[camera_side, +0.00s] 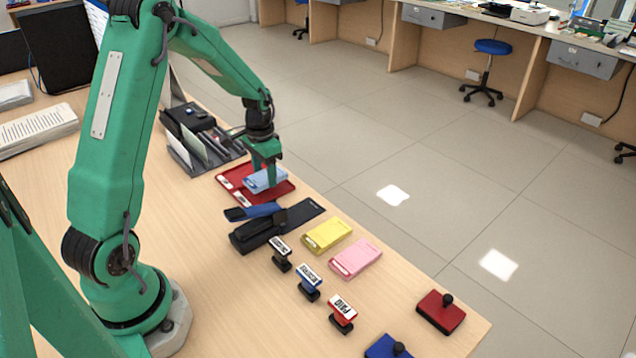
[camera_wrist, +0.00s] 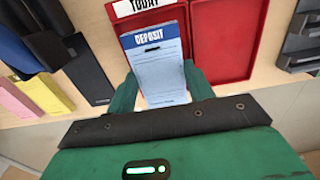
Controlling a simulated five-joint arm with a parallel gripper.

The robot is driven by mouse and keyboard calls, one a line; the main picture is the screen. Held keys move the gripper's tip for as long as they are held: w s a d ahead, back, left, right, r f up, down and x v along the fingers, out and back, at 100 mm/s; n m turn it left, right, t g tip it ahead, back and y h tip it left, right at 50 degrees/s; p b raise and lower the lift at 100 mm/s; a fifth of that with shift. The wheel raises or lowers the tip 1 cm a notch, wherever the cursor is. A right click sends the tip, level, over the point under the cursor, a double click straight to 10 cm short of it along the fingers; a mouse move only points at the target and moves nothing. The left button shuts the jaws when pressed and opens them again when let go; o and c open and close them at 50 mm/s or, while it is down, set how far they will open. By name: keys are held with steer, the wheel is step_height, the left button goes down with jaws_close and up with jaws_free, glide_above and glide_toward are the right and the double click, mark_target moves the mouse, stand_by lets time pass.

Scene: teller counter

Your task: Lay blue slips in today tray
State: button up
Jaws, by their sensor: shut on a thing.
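The blue slips, a pad headed DEPOSIT (camera_wrist: 155,62), are between the two green fingers of my gripper (camera_wrist: 161,92). In the side view the blue slips (camera_side: 258,184) are over the red tray (camera_side: 284,190), with my gripper (camera_side: 264,172) shut on them from above. The red tray has two compartments in the wrist view; the left one carries a TODAY label (camera_wrist: 138,6). The slips overlap the TODAY compartment (camera_wrist: 180,17), and their lower end reaches past its near edge. I cannot tell whether they touch its floor. The right compartment (camera_wrist: 222,42) is empty.
A black stapler with a blue top (camera_side: 255,212) is close to the tray. Yellow slips (camera_side: 327,233) and pink slips (camera_side: 355,259) lie beyond it. Several stamps, including a red PAID stamp (camera_side: 342,313), stand nearer. A grey organizer (camera_side: 203,150) stands behind the tray.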

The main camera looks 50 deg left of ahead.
steer(key=shift+f, duration=1.25)
steer(key=o, duration=1.1)
steer(key=shift+o, duration=0.2)
steer(key=shift+r, duration=0.1)
steer(key=shift+r, duration=2.9)
